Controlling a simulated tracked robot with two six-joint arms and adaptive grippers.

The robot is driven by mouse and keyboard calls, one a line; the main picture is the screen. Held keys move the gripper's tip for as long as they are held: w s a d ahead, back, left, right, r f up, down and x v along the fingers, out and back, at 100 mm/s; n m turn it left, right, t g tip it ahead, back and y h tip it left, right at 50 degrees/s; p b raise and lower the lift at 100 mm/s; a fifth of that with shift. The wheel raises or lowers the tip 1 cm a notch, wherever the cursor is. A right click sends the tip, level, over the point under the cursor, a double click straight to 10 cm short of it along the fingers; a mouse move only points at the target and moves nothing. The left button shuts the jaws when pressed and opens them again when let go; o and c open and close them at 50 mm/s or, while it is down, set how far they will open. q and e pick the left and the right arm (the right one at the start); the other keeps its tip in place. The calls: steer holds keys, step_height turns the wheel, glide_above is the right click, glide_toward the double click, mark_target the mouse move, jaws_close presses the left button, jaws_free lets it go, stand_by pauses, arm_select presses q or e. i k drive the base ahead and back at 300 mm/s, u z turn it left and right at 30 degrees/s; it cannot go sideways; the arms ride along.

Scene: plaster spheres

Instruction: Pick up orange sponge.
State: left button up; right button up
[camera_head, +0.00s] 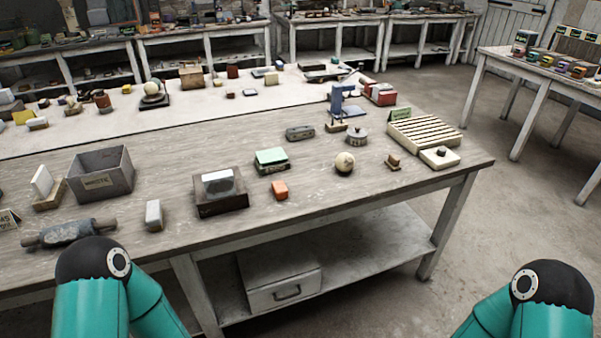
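A small orange block that looks like the orange sponge (280,190) lies on the near part of the wooden table (330,200), close to its front edge. My two arms show only as teal links with dark joints at the bottom left and bottom right. Neither gripper shows in the head view.
A grey bin (101,186) and a rolling pin (69,233) are at left. A slatted tray (425,134) is at right. Bare tabletop lies around the sponge.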

mark_target(280, 190)
steer(key=u, duration=0.25)
steer(key=i, duration=1)
steer(key=u, duration=0.6)
